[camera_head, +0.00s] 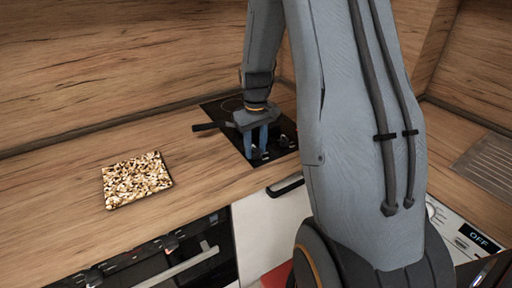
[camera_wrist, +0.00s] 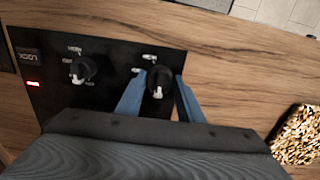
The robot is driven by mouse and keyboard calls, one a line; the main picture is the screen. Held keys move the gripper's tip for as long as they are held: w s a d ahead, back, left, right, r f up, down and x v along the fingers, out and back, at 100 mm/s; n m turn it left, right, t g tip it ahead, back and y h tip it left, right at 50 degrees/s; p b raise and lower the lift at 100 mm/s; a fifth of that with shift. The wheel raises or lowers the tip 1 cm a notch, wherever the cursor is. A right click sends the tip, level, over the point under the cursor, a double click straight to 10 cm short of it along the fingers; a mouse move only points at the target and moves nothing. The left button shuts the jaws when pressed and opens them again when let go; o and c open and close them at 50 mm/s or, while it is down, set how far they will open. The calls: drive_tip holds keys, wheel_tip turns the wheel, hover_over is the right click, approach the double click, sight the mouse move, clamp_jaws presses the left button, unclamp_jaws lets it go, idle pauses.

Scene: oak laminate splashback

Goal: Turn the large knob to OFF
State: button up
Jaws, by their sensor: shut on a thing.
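A black hob control panel (camera_wrist: 110,100) carries two dark knobs in the wrist view. My gripper (camera_wrist: 160,77) has its two blue fingers on either side of the right-hand knob (camera_wrist: 158,84) and is shut on it. A white pointer mark on this knob faces the lower edge of the wrist picture. The other knob (camera_wrist: 84,69) stands free to the left, with a white pointer of its own. The small labels around both knobs are too blurred to read surely. In the head view, my gripper (camera_head: 256,153) reaches down over the front of the black hob (camera_head: 222,107).
A speckled board (camera_head: 137,180) lies on the wooden worktop (camera_head: 70,190) to the left. A LOCK label (camera_wrist: 29,57) and a red light (camera_wrist: 33,84) are on the panel. An appliance with an OFF display (camera_head: 478,236) is at the right.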

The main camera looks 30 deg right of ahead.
sight(255, 148)
idle(0.3)
drive_tip(key=o, duration=1.1)
drive_tip(key=shift+c, duration=0.2)
drive_tip(key=shift+r+b, duration=1.05)
drive_tip(key=shift+r, duration=2.9)
drive_tip(key=s+a+f+t, duration=0.1)
drive_tip(key=s+a+f, duration=0.1)
drive_tip(key=s+a, duration=1.3)
drive_tip(key=shift+s+f+m, duration=0.3)
